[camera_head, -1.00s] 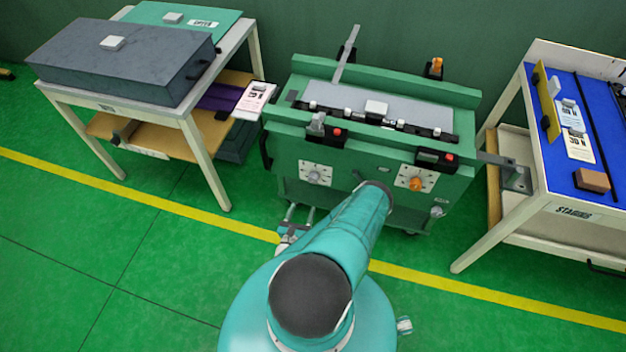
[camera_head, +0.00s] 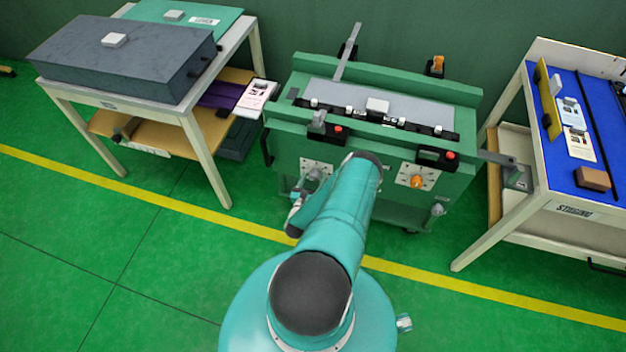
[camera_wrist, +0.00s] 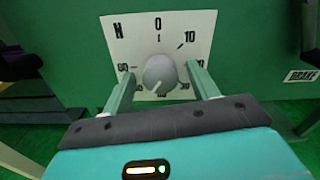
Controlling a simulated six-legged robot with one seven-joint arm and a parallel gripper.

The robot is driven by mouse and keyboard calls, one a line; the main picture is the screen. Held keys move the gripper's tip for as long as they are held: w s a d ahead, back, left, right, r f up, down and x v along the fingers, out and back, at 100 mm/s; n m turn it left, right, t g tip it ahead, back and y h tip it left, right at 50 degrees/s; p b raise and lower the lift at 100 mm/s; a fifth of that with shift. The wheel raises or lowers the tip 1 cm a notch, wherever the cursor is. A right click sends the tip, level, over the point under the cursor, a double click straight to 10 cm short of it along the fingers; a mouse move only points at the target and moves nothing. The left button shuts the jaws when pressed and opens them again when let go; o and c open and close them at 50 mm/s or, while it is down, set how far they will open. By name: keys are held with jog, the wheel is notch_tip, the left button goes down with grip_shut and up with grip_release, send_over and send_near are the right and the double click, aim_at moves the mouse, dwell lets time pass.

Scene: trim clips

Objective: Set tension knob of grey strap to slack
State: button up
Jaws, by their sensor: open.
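A round grey knob (camera_wrist: 159,70) sits on a white dial plate (camera_wrist: 187,25) with a 0 at the top, a 10 at upper right and more numbers around it. A pale line on the knob points down and slightly left, away from the 0. My gripper (camera_wrist: 160,78) is open, with one finger on each side of the knob; I cannot tell if either touches it. In the head view, the same dial (camera_head: 307,164) is on the green bench's front left, partly hidden by my arm. A grey lever-like clamp (camera_head: 318,121) stands above it.
A second dial with an orange knob (camera_head: 417,182) is on the bench front to the right. The green bench (camera_head: 380,146) stands between a table with a dark slab (camera_head: 120,62) at left and a blue-topped table (camera_head: 570,95) at right.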

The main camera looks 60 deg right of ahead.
jog(key=shift+d, duration=0.2)
jog(key=c, duration=1)
jog(key=shift+n, duration=0.3)
